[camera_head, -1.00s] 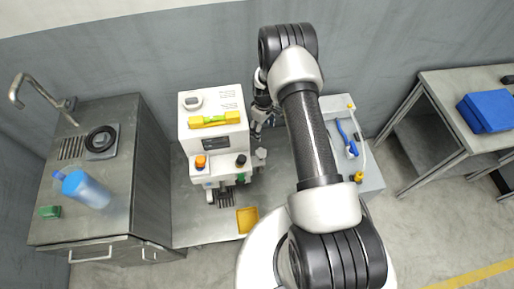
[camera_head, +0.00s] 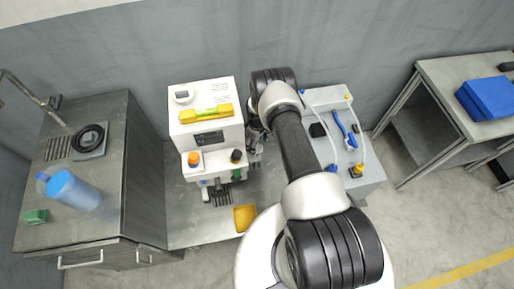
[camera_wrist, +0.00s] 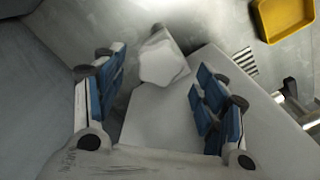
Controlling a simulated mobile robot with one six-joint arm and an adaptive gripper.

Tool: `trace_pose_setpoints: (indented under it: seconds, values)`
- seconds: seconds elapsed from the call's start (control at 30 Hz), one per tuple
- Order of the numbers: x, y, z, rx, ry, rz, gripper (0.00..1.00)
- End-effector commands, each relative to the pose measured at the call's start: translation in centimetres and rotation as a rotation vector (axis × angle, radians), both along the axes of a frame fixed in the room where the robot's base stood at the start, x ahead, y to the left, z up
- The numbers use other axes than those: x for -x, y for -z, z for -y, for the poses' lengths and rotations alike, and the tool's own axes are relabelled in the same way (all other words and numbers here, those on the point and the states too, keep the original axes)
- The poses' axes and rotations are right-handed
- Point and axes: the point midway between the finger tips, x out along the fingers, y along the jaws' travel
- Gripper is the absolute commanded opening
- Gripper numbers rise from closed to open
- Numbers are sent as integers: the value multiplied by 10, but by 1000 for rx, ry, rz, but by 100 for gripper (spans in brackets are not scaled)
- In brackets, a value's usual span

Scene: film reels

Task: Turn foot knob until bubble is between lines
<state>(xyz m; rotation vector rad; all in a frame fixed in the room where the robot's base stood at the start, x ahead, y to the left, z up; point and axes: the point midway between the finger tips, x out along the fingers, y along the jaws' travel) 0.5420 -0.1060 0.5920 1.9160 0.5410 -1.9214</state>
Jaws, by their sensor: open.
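The white machine (camera_head: 206,139) stands on the low steel bench with a yellow spirit level (camera_head: 207,114) on its top; the level's green vial shows, but the bubble is too small to read. In the wrist view a pale faceted foot knob (camera_wrist: 162,62) sits beside the machine's light body (camera_wrist: 165,120). My gripper (camera_wrist: 160,88) is open, its blue-padded fingers on either side and the knob between and slightly beyond them, with no clear contact. In the head view my gripper (camera_head: 256,150) is partly hidden by my arm, at the machine's right side; the knob is hidden there.
A yellow tray (camera_head: 245,218) lies on the bench in front of the machine and also shows in the wrist view (camera_wrist: 286,16). A grey cabinet (camera_head: 345,158) with blue tools stands right of my arm. A steel sink counter (camera_head: 110,180) with a blue bottle (camera_head: 73,190) is at left.

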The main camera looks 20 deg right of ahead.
Motion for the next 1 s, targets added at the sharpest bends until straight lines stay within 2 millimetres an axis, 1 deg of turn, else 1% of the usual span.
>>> trace_pose_setpoints:
  seconds: [0.03, 0.2, 0.53, 1.0]
  values:
    - [0, 10, 0, 0, 0, 0, 66]
    - [0, 23, 0, 0, 0, 0, 66]
    - [0, 25, 0, 0, 0, 0, 66]
    - [0, 25, 0, 0, 0, 0, 35]
